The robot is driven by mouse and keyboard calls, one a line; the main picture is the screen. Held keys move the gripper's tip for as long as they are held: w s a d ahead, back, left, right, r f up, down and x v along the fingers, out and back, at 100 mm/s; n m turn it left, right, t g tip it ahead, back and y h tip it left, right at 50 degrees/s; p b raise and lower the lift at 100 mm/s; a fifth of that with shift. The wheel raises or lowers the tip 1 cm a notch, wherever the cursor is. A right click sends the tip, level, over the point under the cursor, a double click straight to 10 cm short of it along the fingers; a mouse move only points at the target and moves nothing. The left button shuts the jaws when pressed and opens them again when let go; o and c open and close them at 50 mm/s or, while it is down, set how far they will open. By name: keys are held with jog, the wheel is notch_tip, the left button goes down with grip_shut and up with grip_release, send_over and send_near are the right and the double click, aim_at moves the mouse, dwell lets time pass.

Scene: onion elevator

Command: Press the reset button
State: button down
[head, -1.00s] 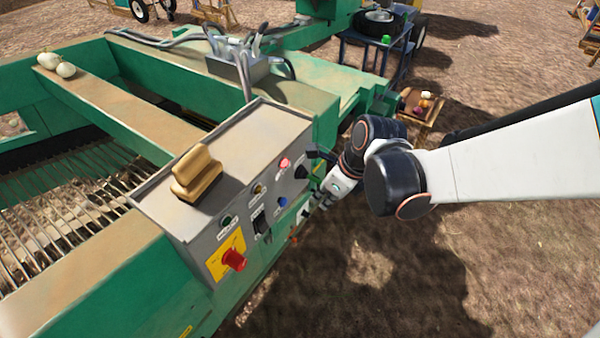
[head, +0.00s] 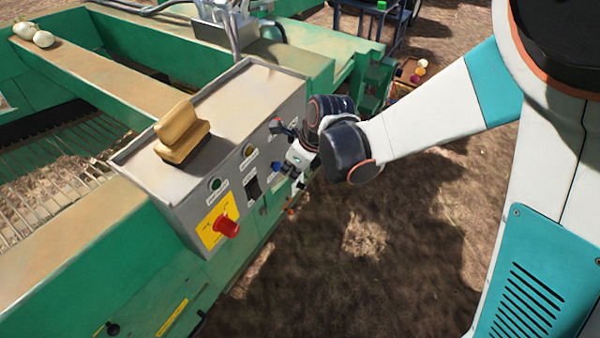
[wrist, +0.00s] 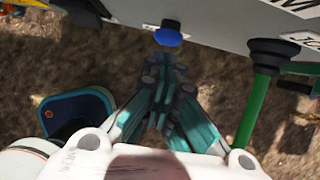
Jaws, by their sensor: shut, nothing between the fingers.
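A grey control box (head: 245,103) stands on the green machine, with buttons on its sloping front. A blue button (head: 276,167) sits low on that front; it also shows in the wrist view (wrist: 168,37). The small labels are too hard to read, so I cannot tell by text which button is reset. My gripper (head: 289,171) is right beside the blue button in the head view. In the wrist view my gripper (wrist: 170,65) is shut and empty, its fingertips just below the blue button. A small gap seems to show there, but I cannot tell contact for sure.
A red emergency knob (head: 227,227) on a yellow plate, a green button (head: 215,184) and a black switch (head: 253,188) share the front. A tan block (head: 181,133) lies on the box. Bare ground lies right of the machine.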

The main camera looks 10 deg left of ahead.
aim_at(276, 166)
dwell(0.3)
jog(key=shift+w+a+r, duration=0.1)
jog(key=shift+w+a, duration=0.15)
jog(key=shift+a, duration=0.25)
jog(key=shift+w+a+r, duration=0.1)
jog(key=shift+w+a, duration=0.1)
jog(key=shift+a, duration=0.3)
